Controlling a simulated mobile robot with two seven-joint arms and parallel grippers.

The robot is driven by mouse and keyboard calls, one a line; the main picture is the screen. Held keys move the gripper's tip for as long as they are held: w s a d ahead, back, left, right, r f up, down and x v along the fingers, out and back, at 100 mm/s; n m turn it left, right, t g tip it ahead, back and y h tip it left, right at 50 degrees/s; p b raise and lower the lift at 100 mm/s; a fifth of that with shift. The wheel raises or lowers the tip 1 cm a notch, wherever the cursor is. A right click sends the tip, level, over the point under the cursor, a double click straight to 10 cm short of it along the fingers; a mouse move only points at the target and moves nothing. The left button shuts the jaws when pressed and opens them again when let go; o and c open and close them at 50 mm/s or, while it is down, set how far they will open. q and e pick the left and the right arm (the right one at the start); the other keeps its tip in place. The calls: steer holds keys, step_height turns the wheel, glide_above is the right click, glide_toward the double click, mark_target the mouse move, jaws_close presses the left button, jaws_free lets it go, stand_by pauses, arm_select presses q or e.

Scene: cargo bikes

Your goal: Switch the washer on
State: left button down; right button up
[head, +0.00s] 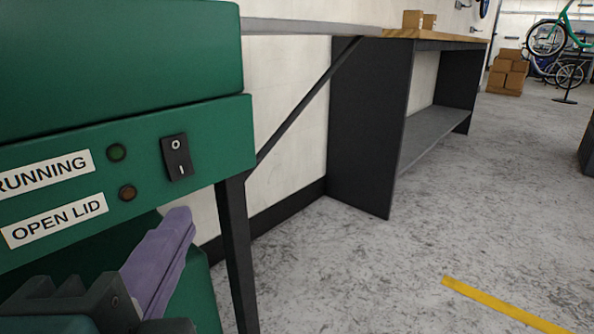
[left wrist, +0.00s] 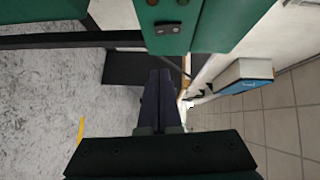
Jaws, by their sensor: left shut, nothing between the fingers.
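The green washer (head: 215,115) fills the left of the head view. Its front panel has a black rocker switch (head: 176,157), marked O at the top and I at the bottom. I cannot tell which side is pressed. A dull green lamp (head: 117,152) by the RUNNING label and a brownish lamp (head: 128,193) by OPEN LID look unlit. My left gripper (head: 181,216) is shut and empty, its purple fingers just below the switch and apart from it in the picture. In the left wrist view the switch (left wrist: 168,28) shows ahead of the fingertips (left wrist: 161,74). My right gripper is out of view.
A dark workbench (head: 365,125) with a wooden top stands along the wall to the right, with small boxes (head: 419,20) on it. The grey floor (head: 370,275) is clear, with a yellow line (head: 505,306). Bikes and stacked cartons (head: 507,73) are far back.

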arm_select(q)
glide_toward(186, 172)
steer(key=w+d, duration=0.3)
steer(key=w, duration=0.1)
steer(key=shift+w+a+f, duration=0.15)
steer(key=shift+w+a, duration=0.4)
steer(key=shift+a, duration=0.25)
steer(key=shift+w+a+f, duration=0.1)
steer(key=shift+w+a, duration=0.5)
steer(key=shift+a, duration=0.25)
steer(key=shift+w+a+f+m+t+b, duration=0.25)
steer(key=shift+f+b, duration=0.2)
steer(key=shift+b, duration=0.7)
steer(key=shift+s+r+p, duration=0.1)
steer(key=shift+r+p, duration=0.2)
